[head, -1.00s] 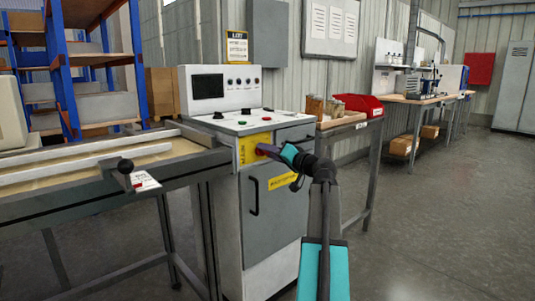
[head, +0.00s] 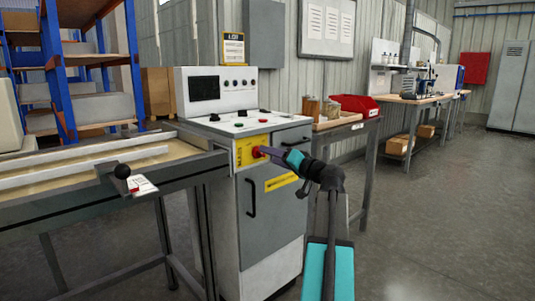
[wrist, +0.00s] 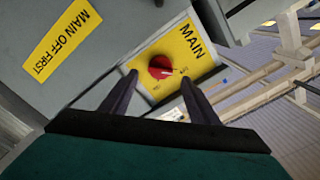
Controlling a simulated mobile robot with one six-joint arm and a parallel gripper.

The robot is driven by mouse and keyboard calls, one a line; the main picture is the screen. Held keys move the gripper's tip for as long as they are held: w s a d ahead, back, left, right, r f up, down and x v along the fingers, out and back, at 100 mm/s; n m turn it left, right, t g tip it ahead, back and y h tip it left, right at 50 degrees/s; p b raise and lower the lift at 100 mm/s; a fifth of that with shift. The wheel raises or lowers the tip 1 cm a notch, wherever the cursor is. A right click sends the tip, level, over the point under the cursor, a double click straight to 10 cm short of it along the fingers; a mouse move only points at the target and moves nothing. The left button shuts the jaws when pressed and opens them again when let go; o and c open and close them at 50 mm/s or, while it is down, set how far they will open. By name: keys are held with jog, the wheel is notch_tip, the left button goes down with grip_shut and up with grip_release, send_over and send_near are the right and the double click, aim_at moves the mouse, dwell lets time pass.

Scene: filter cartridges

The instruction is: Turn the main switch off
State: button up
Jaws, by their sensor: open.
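The main switch is a red rotary knob (wrist: 160,67) on a yellow plate marked MAIN (wrist: 185,48), on the front of a white and grey cabinet. In the head view the red knob (head: 256,152) shows at the cabinet's upper front, just left of my gripper tip. My gripper (wrist: 155,95) is open, with its two dark fingers either side of the knob in the wrist view and a gap between them. I cannot tell whether the fingertips touch the knob. In the head view my gripper (head: 268,151) reaches the plate from the right.
A yellow MAIN OFF FIRST label (wrist: 68,40) is on the cabinet door (head: 272,205), which has a black handle. A conveyor table (head: 100,165) with a black-knobbed lever stands at left. A bench with a red bin (head: 355,105) stands behind at right. The floor at right is clear.

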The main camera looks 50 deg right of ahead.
jog(key=s+p, duration=0.2)
jog(key=s, duration=0.7)
jog(key=shift+s+a, duration=0.3)
jog(key=shift+a, duration=0.05)
